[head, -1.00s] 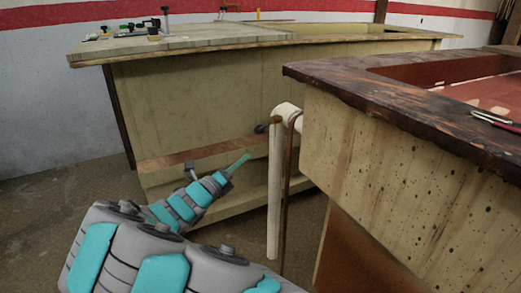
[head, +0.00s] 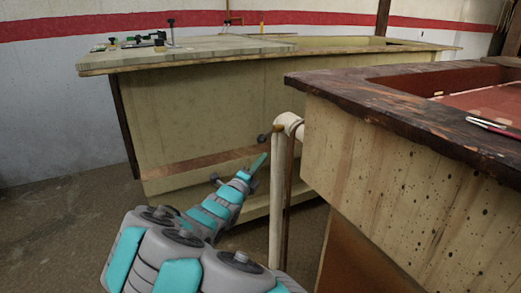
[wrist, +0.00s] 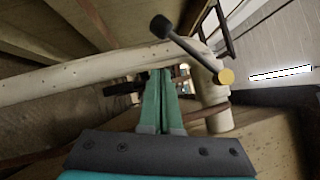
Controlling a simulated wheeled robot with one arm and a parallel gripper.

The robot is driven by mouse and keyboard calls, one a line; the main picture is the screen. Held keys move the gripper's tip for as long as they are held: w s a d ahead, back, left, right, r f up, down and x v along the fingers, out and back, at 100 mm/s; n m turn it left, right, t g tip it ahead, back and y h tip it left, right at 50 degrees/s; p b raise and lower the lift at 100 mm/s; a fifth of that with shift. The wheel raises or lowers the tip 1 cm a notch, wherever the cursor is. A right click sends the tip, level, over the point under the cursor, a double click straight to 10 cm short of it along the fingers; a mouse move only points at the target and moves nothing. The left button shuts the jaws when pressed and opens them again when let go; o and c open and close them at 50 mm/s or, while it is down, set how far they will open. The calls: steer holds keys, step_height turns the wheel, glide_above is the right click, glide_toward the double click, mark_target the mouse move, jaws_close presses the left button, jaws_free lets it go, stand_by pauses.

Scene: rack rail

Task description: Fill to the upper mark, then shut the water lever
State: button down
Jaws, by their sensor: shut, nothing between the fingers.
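A lever with a black knob (wrist: 161,27) runs to a yellow round cap (wrist: 226,76) on a white pipe (wrist: 60,84) in the wrist view. In the head view the black knob (head: 262,138) sits just left of the white pipe (head: 277,200), beside the dark-topped counter. My gripper (head: 263,158) is shut and empty, its teal fingertips just below the knob in that picture. In the wrist view the fingertips (wrist: 160,72) lie below the lever and appear apart from it. I cannot make out an upper mark or a water level.
The dark-topped counter (head: 400,108) with a reddish sunken basin (head: 490,98) stands close on the right. A pale workbench (head: 190,60) with small tools stands behind. A thin brown pipe (head: 290,180) runs beside the white one. Open floor (head: 50,225) lies to the left.

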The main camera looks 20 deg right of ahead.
mark_target(263, 141)
steer(key=shift+w+d+r, duration=0.3)
steer(key=shift+w+d, duration=0.05)
steer(key=shift+w, duration=0.5)
steer(key=shift+w+d+r, duration=0.25)
steer(key=shift+w+d, duration=0.15)
steer(key=shift+w, duration=0.4)
steer(key=shift+w+d+r, duration=0.3)
steer(key=shift+w+d, duration=0.05)
steer(key=shift+w, duration=0.5)
steer(key=shift+w+r+p, duration=0.4)
steer(key=shift+p, duration=0.7)
steer(key=shift+w+m+p, duration=0.3)
steer(key=shift+m+p, duration=0.05)
steer(key=shift+m, duration=0.05)
steer(key=shift+f, duration=0.1)
steer(key=shift+s, duration=0.1)
